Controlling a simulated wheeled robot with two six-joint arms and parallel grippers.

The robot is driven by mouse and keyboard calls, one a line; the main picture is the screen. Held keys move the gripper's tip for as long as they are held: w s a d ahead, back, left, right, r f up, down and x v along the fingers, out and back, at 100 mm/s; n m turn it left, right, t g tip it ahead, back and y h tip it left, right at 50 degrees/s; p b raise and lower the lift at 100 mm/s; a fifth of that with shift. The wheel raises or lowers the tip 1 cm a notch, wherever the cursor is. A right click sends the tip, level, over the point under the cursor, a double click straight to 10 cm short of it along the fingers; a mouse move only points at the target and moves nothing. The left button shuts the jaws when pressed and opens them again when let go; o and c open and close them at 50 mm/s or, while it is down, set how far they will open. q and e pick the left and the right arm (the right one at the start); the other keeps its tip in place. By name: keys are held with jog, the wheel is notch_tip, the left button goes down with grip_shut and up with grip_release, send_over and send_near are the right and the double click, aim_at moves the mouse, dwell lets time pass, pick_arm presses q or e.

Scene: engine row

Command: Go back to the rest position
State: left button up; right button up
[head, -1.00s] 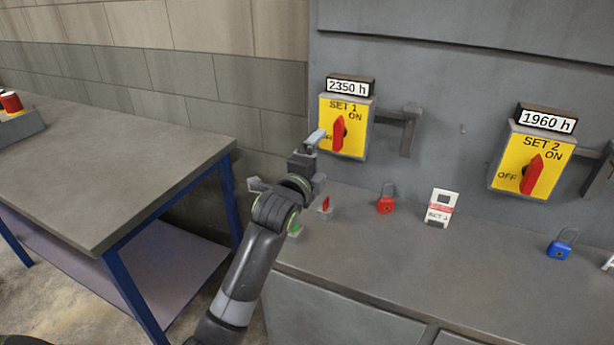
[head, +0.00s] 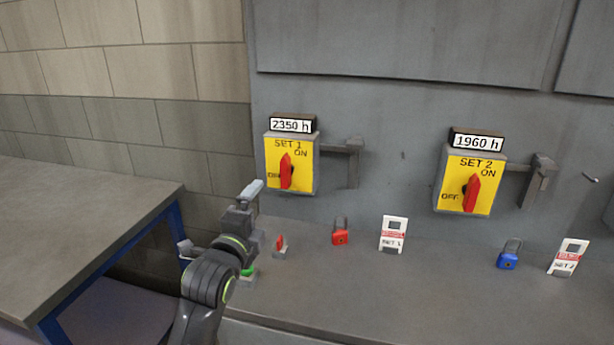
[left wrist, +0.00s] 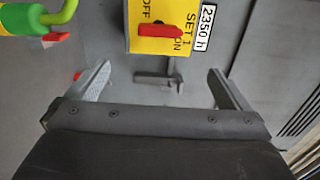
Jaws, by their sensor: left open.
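My left gripper (head: 219,220) is open and empty, in front of the grey cabinet, below and left of the yellow SET 1 switch box (head: 288,165). Its two fingers stand wide apart in the left wrist view (left wrist: 160,78), with the SET 1 box (left wrist: 160,28) beyond them. The red knob (head: 286,171) on SET 1 points nearly upright, and nothing touches it. The red knob (head: 472,192) on the SET 2 box (head: 452,180) is tilted a little right of upright. My right gripper is not in view.
On the grey ledge (head: 400,290) stand a red padlock (head: 340,236), a SET 1 tag (head: 393,236), a blue padlock (head: 509,257) and a SET 2 tag (head: 568,259). A small red lever (head: 280,245) is near my gripper. A blue-legged table (head: 80,215) stands at left.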

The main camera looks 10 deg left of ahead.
pick_arm(q)
jog(key=s+a+f+n+g+y, duration=0.1)
jog(key=s+a+f+n+g, duration=0.3)
jog(key=s+f, duration=0.5)
jog(key=s+a+f+n+g+y, duration=0.1)
jog(key=s+f+n+g, duration=0.2)
jog(key=s+f+n, duration=0.6)
jog(key=s+a+f+n+g, duration=0.1)
jog(key=s+f+n+g, duration=0.3)
jog(key=s, duration=0.6)
jog(key=s+a+f+n+g, duration=0.1)
jog(key=s+f+n+g, duration=0.15)
jog(key=s+f, duration=0.55)
notch_tip(320, 180, down, 24)
jog(key=s+a+g, duration=0.2)
jog(key=s+d+f+g, duration=0.1)
jog(key=s+f, duration=1.3)
jog(key=s, duration=0.1)
jog(key=shift+d+f, duration=0.25)
jog(key=shift+f, duration=0.05)
